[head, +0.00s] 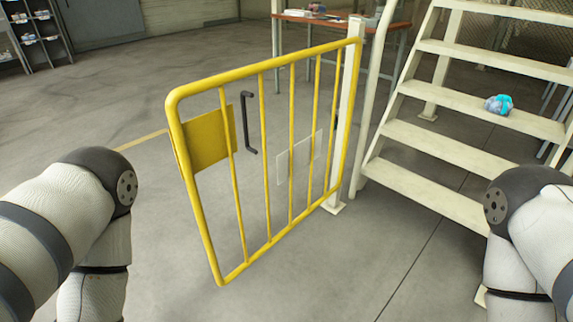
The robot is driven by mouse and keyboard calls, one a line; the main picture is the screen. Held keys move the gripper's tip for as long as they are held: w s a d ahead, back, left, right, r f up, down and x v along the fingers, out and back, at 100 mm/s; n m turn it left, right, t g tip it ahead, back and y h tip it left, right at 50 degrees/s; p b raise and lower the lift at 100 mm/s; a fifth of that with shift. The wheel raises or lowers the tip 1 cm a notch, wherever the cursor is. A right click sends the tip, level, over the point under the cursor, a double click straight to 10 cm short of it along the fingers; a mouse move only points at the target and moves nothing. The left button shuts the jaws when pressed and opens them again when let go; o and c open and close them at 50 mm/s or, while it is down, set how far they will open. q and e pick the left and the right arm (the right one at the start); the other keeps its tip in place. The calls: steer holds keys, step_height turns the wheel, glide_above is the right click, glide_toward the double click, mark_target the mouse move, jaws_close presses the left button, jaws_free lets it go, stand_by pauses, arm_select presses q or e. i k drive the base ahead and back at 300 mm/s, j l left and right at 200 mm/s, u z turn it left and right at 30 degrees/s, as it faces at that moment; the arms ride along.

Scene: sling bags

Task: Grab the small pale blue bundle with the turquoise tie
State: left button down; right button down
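The small pale blue bundle (499,104) lies on a step of the cream stairs at the right in the head view. A turquoise tie (503,101) shows around it. Parts of both my arms show at the lower left and lower right. Neither of my grippers is in view. Both arms are well apart from the bundle.
A yellow barred gate (265,160) hangs from a white post (347,125), swung out in front of me. The cream stairs (440,145) rise to its right. A table (340,22) with items stands behind. Grey shelves (40,42) stand far left. Floor at left is clear.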

mark_target(500, 105)
steer(key=i+j+z, duration=0.1)
steer(key=j+z, duration=0.2)
steer(key=j, duration=0.45)
steer(key=j+z, duration=0.25)
steer(key=j, duration=0.45)
steer(key=i+j+z, duration=0.15)
steer(key=j+z, duration=0.15)
steer(key=j, duration=0.4)
steer(key=j+z, duration=0.3)
steer(key=j, duration=0.45)
steer(key=i+j+z, duration=0.35)
steer(key=j, duration=0.3)
steer(key=i+j+z, duration=0.15)
steer(key=j, duration=0.2)
steer(key=i+j+z, duration=0.15)
steer(key=j, duration=0.25)
steer(key=k+l, duration=0.3)
steer(key=l, duration=0.25)
steer(key=l+z, duration=0.1)
steer(key=l, duration=1.35)
steer(key=i+l, duration=0.25)
steer(key=i, duration=0.2)
steer(key=i+l, duration=0.25)
steer(key=i, duration=0.2)
steer(key=i+l, duration=0.3)
steer(key=i, duration=0.2)
